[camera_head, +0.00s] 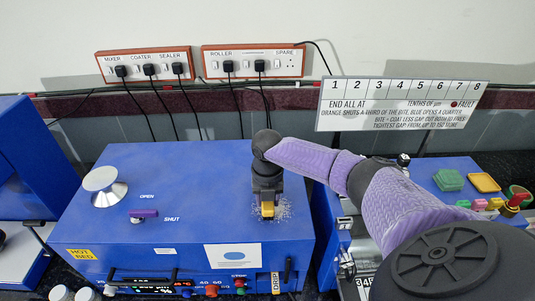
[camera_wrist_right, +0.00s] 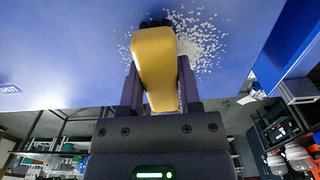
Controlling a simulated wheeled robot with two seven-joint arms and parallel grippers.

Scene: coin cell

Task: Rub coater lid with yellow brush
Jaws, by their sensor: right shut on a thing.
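My right gripper (camera_head: 267,203) points down over the right part of the blue coater lid (camera_head: 200,190). It is shut on the yellow brush (camera_head: 268,210), and its two fingers flank the brush in the right wrist view (camera_wrist_right: 158,85). The dark bristle end (camera_wrist_right: 155,23) is at the blue lid surface, in a patch of pale specks (camera_wrist_right: 200,40). The specks also spread around the brush in the head view (camera_head: 284,209). I cannot tell how hard the bristles press. My left gripper is not in view.
A silver knob (camera_head: 104,187) and a purple lever (camera_head: 143,214) marked OPEN and SHUT sit on the lid's left part. A front panel (camera_head: 200,285) has switches. Green (camera_head: 448,180) and yellow (camera_head: 484,183) blocks lie to the right, beyond my arm.

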